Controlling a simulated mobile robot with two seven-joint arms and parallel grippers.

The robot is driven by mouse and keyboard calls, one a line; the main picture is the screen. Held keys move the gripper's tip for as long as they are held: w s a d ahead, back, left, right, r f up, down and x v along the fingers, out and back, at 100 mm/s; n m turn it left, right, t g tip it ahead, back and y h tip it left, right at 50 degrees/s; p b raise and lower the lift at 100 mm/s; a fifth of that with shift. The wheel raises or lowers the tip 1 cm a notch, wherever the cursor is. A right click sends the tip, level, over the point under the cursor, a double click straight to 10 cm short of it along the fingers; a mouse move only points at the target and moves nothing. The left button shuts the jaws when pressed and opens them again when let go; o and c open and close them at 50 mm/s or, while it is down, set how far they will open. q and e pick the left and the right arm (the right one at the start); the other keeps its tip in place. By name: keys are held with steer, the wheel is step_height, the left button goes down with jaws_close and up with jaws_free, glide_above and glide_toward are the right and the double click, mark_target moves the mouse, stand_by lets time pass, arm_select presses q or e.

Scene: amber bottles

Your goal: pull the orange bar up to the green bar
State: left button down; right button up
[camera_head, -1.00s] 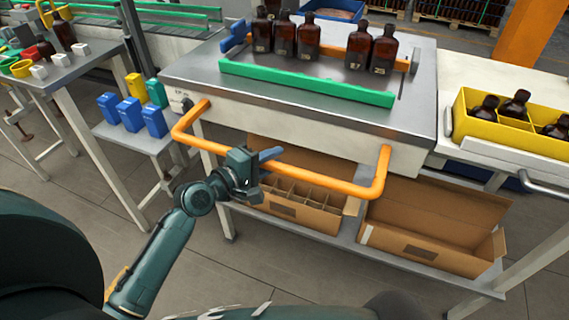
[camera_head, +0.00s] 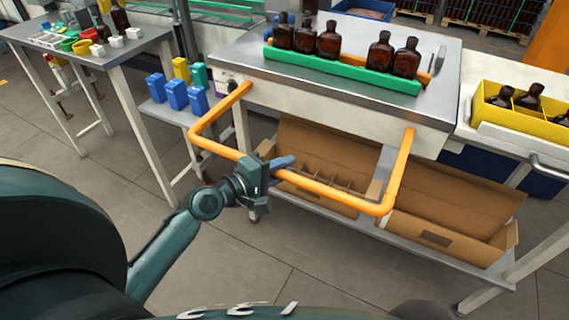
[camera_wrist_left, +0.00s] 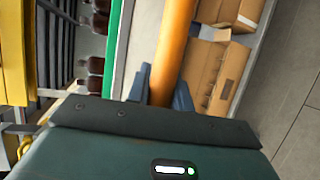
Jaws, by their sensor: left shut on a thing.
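The orange bar (camera_head: 354,58) lies across the steel tabletop behind a row of amber bottles (camera_head: 329,40), mostly hidden by them. The green bar (camera_head: 340,71) runs along the front of the bottles, which stand upright close behind it. A U-shaped orange handle (camera_head: 345,199) sticks out from the table's front. My left gripper (camera_head: 270,174) is shut on the handle's front rail, left of its middle. In the left wrist view, the handle (camera_wrist_left: 173,45) passes between the fingers (camera_wrist_left: 161,90), with the green bar (camera_wrist_left: 118,45) to the left. My right gripper is not in view.
Cardboard boxes (camera_head: 450,215) sit on the shelf below the table. Blue containers (camera_head: 176,93) stand on a low shelf at left. A yellow crate (camera_head: 512,118) with bottles is at right. The floor in front of the handle is clear.

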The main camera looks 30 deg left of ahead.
arm_select(q)
steer(key=shift+s, duration=0.2)
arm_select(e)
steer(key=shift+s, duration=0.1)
arm_select(q)
steer(key=c, duration=1.3)
jaws_free()
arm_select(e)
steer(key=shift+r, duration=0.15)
arm_select(q)
steer(key=shift+o, duration=0.2)
steer(key=b+v, duration=0.3)
steer(key=v, duration=1)
steer(key=shift+b, duration=0.3)
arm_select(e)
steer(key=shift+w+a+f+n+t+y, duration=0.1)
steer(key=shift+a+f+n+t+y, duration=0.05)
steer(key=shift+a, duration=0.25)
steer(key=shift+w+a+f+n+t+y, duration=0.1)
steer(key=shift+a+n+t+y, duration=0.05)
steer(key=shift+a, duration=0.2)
arm_select(q)
steer(key=shift+r, duration=0.15)
